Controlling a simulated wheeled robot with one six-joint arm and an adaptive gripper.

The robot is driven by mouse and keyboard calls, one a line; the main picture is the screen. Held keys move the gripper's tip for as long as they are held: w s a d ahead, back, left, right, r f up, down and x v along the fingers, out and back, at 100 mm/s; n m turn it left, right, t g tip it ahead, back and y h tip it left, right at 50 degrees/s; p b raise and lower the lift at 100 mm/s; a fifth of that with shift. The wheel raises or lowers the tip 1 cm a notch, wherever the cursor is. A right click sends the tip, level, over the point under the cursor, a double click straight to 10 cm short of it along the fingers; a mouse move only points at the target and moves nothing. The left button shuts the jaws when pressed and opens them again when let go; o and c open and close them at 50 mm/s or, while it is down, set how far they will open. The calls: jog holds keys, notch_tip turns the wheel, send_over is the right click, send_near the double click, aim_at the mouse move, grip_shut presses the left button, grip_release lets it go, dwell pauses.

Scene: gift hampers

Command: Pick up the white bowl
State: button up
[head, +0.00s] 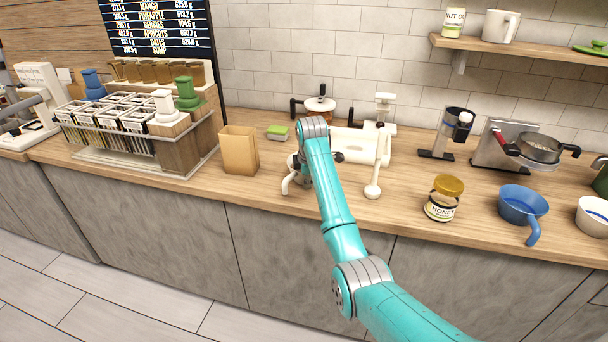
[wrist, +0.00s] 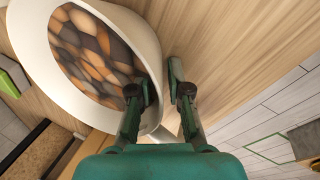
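In the wrist view a white bowl (wrist: 38,60) fills the upper left, tilted in the picture, with brown, nut-like pieces in it. My gripper (wrist: 162,88) is open at its near rim. One finger is over the inside of the bowl and the other is outside, with the rim between them. A gap shows beside the outer finger; whether the inner finger touches the wall I cannot tell. In the head view my gripper is mostly hidden behind my arm, low over the counter, and this bowl cannot be made out clearly there.
A brown paper bag (head: 239,150) stands left of my gripper, with a green box (head: 277,132) behind. A white machine (head: 362,146) stands close on the right. Farther right are a honey jar (head: 441,207), a blue pan (head: 521,203) and another white bowl (head: 592,218) at the picture edge.

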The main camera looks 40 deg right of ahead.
grip_shut()
jog(key=shift+r, duration=0.1)
dwell(0.3)
jog(key=shift+r, duration=4.8)
